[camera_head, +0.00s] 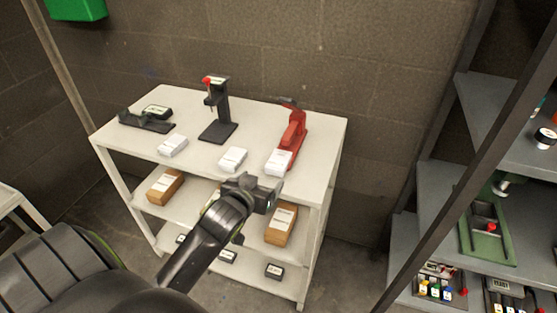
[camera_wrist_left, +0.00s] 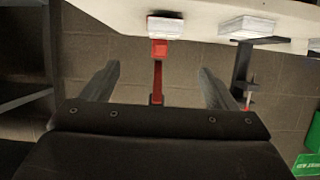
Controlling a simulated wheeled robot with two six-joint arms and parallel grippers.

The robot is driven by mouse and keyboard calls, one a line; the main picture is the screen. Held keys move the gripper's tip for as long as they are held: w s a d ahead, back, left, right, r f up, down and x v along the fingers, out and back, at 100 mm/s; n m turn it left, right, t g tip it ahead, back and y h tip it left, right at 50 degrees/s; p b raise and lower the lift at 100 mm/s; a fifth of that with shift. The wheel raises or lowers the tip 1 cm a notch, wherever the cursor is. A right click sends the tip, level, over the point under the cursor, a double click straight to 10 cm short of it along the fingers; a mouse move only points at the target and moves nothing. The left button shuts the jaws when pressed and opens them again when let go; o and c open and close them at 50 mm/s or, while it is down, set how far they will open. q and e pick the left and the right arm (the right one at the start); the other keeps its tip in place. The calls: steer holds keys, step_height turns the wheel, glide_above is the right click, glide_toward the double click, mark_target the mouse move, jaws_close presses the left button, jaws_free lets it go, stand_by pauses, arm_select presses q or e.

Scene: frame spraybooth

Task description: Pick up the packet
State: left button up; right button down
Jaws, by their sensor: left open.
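Three white packets lie along the front of the cart's top shelf: a left one (camera_head: 172,146), a middle one (camera_head: 233,159) and a right one (camera_head: 279,161) before a red tool (camera_head: 292,130). I cannot tell which is the task's packet. My left gripper (camera_head: 274,192) is open and empty, in front of the cart and below the right packet in the picture. The left wrist view looks upside down; the right packet (camera_wrist_left: 165,26) and red tool (camera_wrist_left: 158,70) show between the open fingers (camera_wrist_left: 160,78), farther off. The middle packet (camera_wrist_left: 246,28) shows right of them.
The white cart (camera_head: 322,133) also carries a black press stand (camera_head: 218,115) and a black stapler-like tool (camera_head: 146,124). Brown boxes (camera_head: 165,187) sit on its middle shelf. A grey rack (camera_head: 432,185) stands at the right, with a dark post in front.

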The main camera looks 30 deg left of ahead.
arm_select(q)
steer(key=d+x, duration=0.1)
steer(key=x, duration=0.3)
steer(key=p, duration=0.1)
glide_toward(279, 159)
steer(key=x, duration=0.3)
steer(key=shift+w+d+f, duration=0.2)
steer(key=shift+d, duration=0.15)
steer(key=shift+w+a+f+p, duration=0.15)
steer(key=shift+w+f+p, duration=0.15)
steer(key=shift+w, duration=0.25)
steer(key=shift+w+a, duration=0.25)
steer(key=shift+w, duration=0.2)
steer(key=p+x, duration=0.1)
steer(key=x, duration=0.2)
steer(key=shift+s+a, duration=0.1)
steer(key=shift+a, duration=0.1)
steer(key=shift+w+a+f, duration=0.1)
steer(key=shift+w+f, duration=0.25)
steer(key=shift+w, duration=0.2)
arm_select(e)
steer(key=shift+w+d+r, duration=0.15)
steer(key=shift+w+r, duration=0.15)
steer(key=shift+r, duration=0.5)
steer(key=shift+w+d+r, duration=0.1)
steer(key=shift+w+r, duration=0.15)
steer(key=shift+r, duration=0.5)
arm_select(q)
steer(key=shift+c, duration=0.4)
